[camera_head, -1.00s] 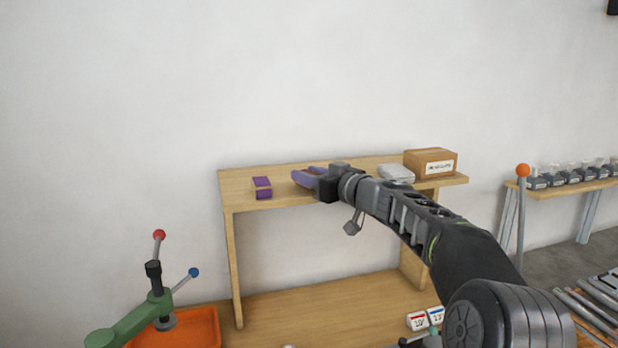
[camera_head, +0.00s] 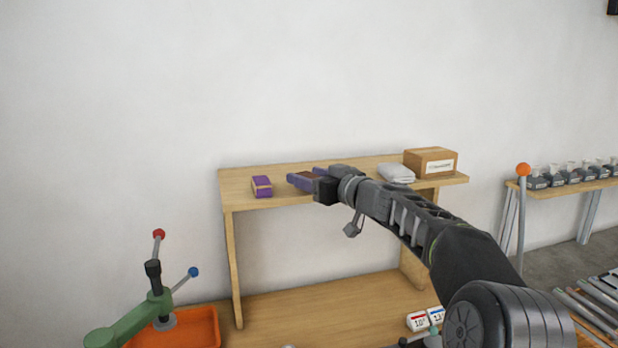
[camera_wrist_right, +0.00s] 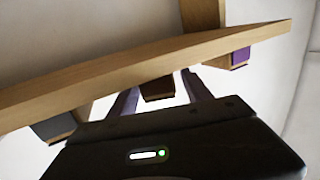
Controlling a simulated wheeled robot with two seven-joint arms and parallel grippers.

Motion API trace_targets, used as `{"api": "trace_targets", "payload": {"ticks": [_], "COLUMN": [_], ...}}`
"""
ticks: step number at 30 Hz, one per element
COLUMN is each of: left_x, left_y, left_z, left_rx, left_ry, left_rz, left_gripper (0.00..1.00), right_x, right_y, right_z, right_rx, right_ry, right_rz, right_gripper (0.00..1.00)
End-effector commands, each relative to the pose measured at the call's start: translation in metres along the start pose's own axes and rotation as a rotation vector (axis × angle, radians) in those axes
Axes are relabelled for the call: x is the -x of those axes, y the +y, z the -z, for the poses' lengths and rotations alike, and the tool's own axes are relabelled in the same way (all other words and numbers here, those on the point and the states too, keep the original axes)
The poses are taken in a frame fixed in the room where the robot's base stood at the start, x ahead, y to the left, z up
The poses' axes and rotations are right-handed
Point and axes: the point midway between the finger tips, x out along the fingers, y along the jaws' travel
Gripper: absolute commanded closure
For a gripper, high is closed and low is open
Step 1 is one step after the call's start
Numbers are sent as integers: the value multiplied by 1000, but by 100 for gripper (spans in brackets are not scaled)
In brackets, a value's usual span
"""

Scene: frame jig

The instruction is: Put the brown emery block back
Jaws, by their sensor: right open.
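The brown emery block (camera_head: 309,175) is at the upper shelf's front part, between the fingers of my right gripper (camera_head: 304,181). The fingers partly cover it in the head view. In the right wrist view, where the shelf appears upside down, the brown block (camera_wrist_right: 158,88) shows between the two spread fingers (camera_wrist_right: 160,92), with light gaps at its sides. My right gripper is open around it. A purple block with a tan band (camera_head: 262,186) stands on the shelf to the left, and also shows in the wrist view (camera_wrist_right: 240,57). My left gripper is not in view.
The wooden shelf (camera_head: 236,187) also bears a folded grey cloth (camera_head: 397,173) and a cardboard box (camera_head: 431,162) at its right. Below stand a green lever press (camera_head: 150,308), an orange tray (camera_head: 205,328) and number cards (camera_head: 418,321).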

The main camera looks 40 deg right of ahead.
Motion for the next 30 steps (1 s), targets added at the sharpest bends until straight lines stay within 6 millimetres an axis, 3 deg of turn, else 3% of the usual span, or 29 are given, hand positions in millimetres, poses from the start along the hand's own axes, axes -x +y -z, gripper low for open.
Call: {"api": "trace_targets", "payload": {"ticks": [5,21,30], "left_x": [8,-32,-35], "left_y": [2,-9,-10], "left_z": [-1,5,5], "left_rx": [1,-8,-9], "left_ry": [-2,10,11], "left_rz": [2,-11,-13], "left_gripper": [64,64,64], "right_x": [0,102,121], "right_y": [0,1,0], "right_z": [6,1,2], "right_rx": [0,2,-1], "right_ry": [-1,3,-1], "right_rz": [0,-2,0], "right_gripper": [42,42,42]}}
